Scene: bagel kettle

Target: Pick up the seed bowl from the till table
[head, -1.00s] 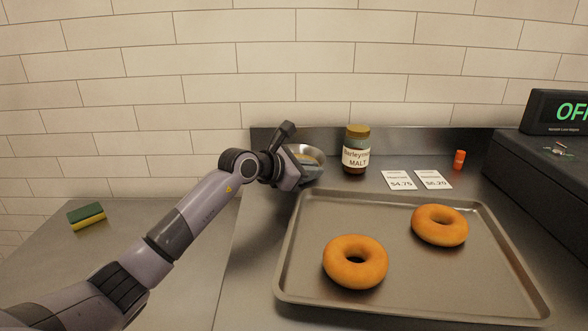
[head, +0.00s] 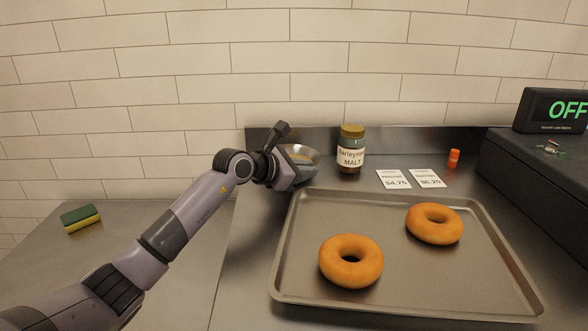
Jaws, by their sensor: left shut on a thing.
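The seed bowl (head: 301,153) is a metal bowl behind the tray, left of the malt jar. Only part of its rim and inside shows; my left gripper (head: 300,172) hides the rest. My left arm reaches in from the lower left, and the gripper is shut on the bowl's near side. I cannot tell whether the bowl's underside touches the table (head: 246,262). My right gripper is not in view.
A grey tray (head: 400,294) with two bagels (head: 351,261) (head: 434,223) fills the front. The dark till (head: 540,180) is right, a sponge (head: 81,219) left.

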